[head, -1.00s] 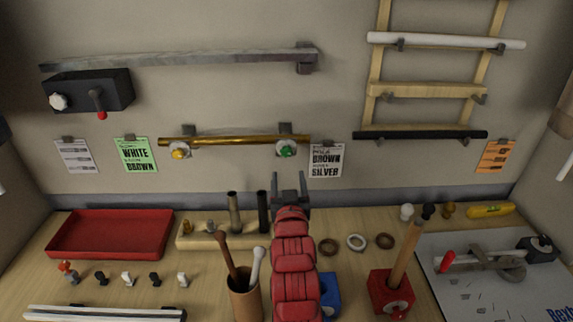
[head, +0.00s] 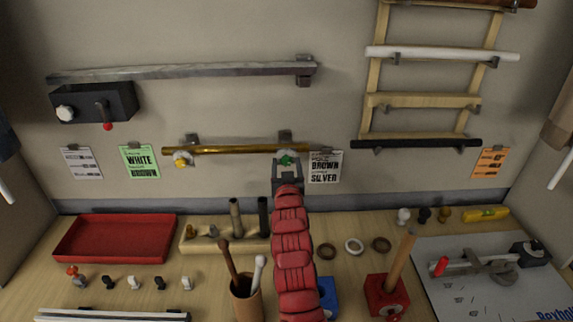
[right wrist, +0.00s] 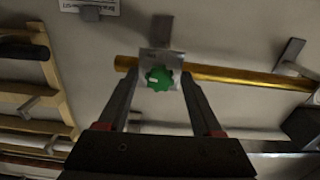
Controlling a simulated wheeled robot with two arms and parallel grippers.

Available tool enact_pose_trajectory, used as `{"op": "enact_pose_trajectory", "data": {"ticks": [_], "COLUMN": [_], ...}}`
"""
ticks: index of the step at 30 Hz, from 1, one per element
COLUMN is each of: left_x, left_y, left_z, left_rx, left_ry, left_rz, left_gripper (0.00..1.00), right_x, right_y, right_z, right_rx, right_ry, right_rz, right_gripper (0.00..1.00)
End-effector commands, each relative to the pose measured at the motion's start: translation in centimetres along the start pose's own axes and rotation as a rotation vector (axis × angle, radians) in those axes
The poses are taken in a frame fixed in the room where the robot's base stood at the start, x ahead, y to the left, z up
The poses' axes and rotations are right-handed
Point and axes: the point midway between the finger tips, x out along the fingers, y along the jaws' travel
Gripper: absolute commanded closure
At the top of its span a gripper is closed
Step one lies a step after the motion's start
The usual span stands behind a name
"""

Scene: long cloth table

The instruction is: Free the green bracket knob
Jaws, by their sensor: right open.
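The green bracket knob (head: 286,160) sits on the right-hand bracket of the brass rod (head: 235,149) on the back wall. In the right wrist view the knob (right wrist: 160,79) lies between the two fingers, with the bracket's pale plate behind it. My right gripper (head: 286,163) is open in front of the knob and partly covers it in the head view. In the right wrist view its fingers (right wrist: 157,88) stand on either side of the knob; I cannot tell whether they touch it. A yellow knob (head: 181,160) is on the rod's left bracket. My left gripper is not in view.
Paper notes (head: 324,167) hang beside the bracket. A wooden ladder rack (head: 423,100) with rods is at the right. On the table below are a red tray (head: 115,260), a cup with sticks (head: 246,302), rings (head: 354,246) and a red block (head: 386,291).

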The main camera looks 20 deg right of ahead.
Motion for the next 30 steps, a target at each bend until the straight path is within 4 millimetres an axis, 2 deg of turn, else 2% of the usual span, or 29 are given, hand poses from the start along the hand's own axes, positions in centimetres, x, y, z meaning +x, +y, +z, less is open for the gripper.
{"op": "enact_pose_trajectory", "data": {"ticks": [2,12,23,30], "left_x": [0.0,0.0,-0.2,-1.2], "left_y": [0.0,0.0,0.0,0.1], "left_z": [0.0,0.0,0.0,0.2], "left_rx": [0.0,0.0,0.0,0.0], "left_ry": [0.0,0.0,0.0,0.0], "left_rz": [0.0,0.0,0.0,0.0], "left_gripper": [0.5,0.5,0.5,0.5], "right_x": [0.0,0.0,0.0,-0.1], "right_y": [0.0,0.0,0.0,-0.1], "right_z": [0.0,0.0,0.1,0.2], "right_rx": [0.0,0.0,-0.023,-0.134], "right_ry": [0.0,0.0,0.001,0.0], "right_rz": [0.0,0.0,0.0,-0.001], "right_gripper": [0.37,0.98,1.0,1.0]}}
